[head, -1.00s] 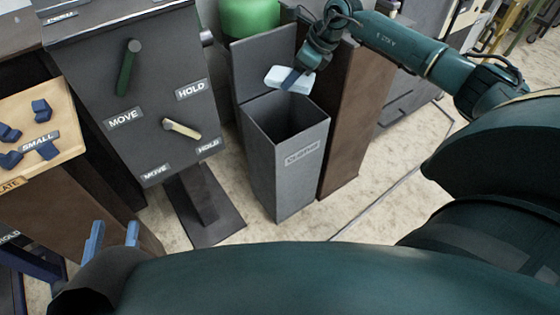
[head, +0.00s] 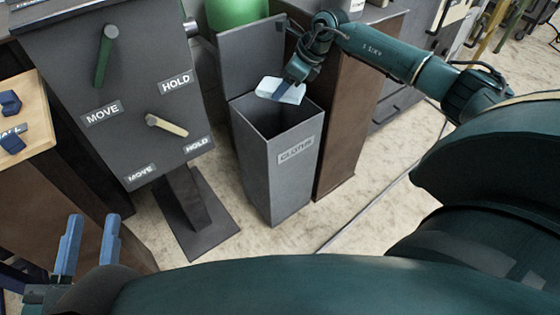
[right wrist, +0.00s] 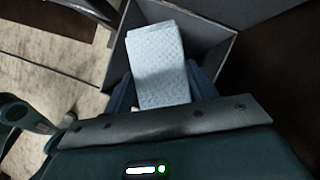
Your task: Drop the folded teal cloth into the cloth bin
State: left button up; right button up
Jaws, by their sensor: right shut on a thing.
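The folded cloth (head: 281,90) looks pale blue-white in the head view. My right gripper (head: 290,82) is shut on it and holds it over the open top of the cloth bin. In the right wrist view the cloth (right wrist: 160,65) is a pale textured rectangle between the blue fingers, with the bin's opening (right wrist: 215,50) around and below it. The cloth bin (head: 272,175) is a tall grey box with a "CLOTHS" label and a raised back panel. My left gripper (head: 90,245) is at the lower left, its two blue fingers apart and empty.
A dark panel (head: 125,100) with a green lever and a cream lever, labelled MOVE and HOLD, stands left of the bin. A brown cabinet (head: 345,130) stands close on its right. A wooden tray (head: 35,120) with blue parts is at far left. A green round object (head: 235,12) is behind.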

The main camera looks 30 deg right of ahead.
jog(key=o, duration=1)
jog(key=shift+r, duration=0.35)
pick_arm(q)
jog(key=shift+a+f+m+y+p, duration=0.2)
jog(key=shift+a+m+y+p, duration=0.25)
jog(key=shift+p, duration=1.45)
pick_arm(e)
jog(key=shift+r, duration=4.65)
pick_arm(q)
jog(key=shift+d, duration=0.1)
